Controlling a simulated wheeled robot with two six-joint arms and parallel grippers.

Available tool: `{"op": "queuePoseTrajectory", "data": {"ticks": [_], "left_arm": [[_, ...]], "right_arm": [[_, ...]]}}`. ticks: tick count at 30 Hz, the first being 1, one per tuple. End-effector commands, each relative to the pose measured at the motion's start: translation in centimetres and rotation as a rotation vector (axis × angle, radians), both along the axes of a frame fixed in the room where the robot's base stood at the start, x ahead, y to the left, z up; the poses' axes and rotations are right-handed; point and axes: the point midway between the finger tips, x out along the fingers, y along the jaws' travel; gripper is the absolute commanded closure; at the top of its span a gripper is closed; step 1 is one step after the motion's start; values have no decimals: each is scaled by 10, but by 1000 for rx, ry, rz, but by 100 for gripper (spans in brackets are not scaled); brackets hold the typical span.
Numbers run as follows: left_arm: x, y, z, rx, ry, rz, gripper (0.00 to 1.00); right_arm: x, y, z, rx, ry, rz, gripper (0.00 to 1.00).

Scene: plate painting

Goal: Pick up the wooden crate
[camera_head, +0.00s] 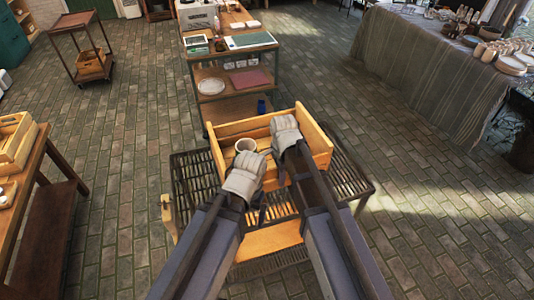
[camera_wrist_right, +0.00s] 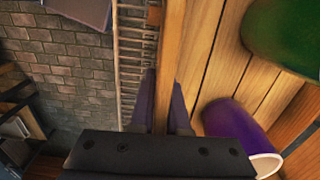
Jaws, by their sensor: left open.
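The wooden crate (camera_head: 227,130) sits on a dark slatted stand (camera_head: 190,172) in the head view. A white-rimmed cup (camera_head: 246,145) shows inside it. My left gripper (camera_head: 240,182) is open at the crate's near left side; its fingers are mostly hidden, so I cannot tell if they straddle the wall. My right gripper (camera_head: 285,135) is over the crate's right part. In the right wrist view my right gripper (camera_wrist_right: 165,95) has a finger on each side of the crate's wall (camera_wrist_right: 172,40), close against it. A green cup (camera_wrist_right: 285,35) and a purple cup (camera_wrist_right: 235,125) are inside.
A shelved cart (camera_head: 240,60) with dishes and boxes stands just beyond the crate. A wooden bench (camera_head: 45,190) is at the left, and a cloth-covered table (camera_head: 420,75) with crockery at the right. Brick floor is open on both sides.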

Motion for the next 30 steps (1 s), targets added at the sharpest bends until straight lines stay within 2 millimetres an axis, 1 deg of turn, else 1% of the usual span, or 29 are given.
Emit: {"op": "queuePoseTrajectory", "data": {"ticks": [1,3,30], "left_arm": [[0,0,0,0,0,0,0],[0,0,0,0,0,0,0],[0,0,0,0,0,0,0]], "right_arm": [[0,0,0,0,0,0,93],[0,0,0,0,0,0,100],[0,0,0,0,0,0,100]]}}
